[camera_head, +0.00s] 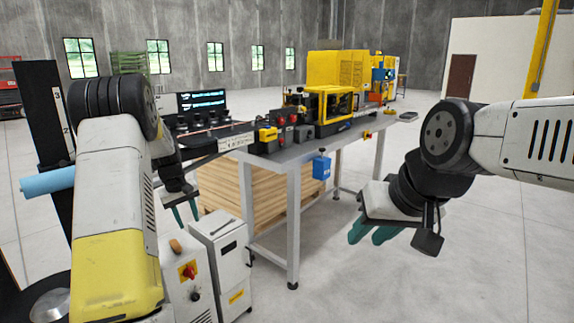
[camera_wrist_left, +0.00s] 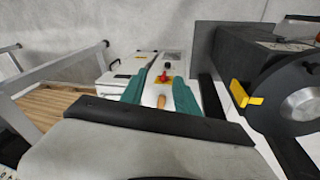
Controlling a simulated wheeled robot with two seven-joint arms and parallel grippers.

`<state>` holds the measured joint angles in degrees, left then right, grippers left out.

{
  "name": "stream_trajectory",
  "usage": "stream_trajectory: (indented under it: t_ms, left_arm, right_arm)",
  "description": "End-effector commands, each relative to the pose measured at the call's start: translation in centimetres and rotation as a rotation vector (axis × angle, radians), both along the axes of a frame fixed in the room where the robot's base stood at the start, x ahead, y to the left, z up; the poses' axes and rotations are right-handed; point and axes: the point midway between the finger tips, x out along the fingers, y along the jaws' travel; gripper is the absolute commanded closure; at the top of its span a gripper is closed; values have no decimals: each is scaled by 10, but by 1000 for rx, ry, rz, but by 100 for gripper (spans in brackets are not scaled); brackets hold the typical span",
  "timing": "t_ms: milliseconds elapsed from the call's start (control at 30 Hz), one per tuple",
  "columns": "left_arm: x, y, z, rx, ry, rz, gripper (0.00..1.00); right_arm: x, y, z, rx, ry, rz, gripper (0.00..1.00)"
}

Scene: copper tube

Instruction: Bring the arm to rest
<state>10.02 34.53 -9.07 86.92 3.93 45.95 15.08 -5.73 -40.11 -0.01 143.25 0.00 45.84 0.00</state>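My left gripper (camera_head: 186,214) hangs in front of the workbench's near left end in the head view, fingers pointing down. Its two teal fingers are apart, with nothing between them. In the left wrist view my left gripper (camera_wrist_left: 160,98) shows the same gap, with a white cabinet below and beyond it. My right gripper (camera_head: 370,238) hangs at the right over open floor, clear of the bench. Its teal fingers point down and to the left, apart and empty. A thin reddish rod (camera_head: 215,126) lies along the bench's left part; I cannot tell if it is the copper tube.
The workbench (camera_head: 310,150) carries yellow and black machines (camera_head: 328,106). White cabinets (camera_head: 222,255) with a red knob (camera_head: 189,272) stand below my left gripper. A blue box (camera_head: 321,167) hangs on the bench's front. The floor at the right is free.

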Motion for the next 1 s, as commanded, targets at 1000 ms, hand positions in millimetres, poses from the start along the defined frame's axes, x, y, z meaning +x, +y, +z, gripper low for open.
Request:
stream_trajectory:
  t_ms: [1000]
  left_arm:
    - [-344, -180, 189, 104, -404, -623, 63]
  right_arm:
    - [0, 0, 0, 0, 0, 0, 68]
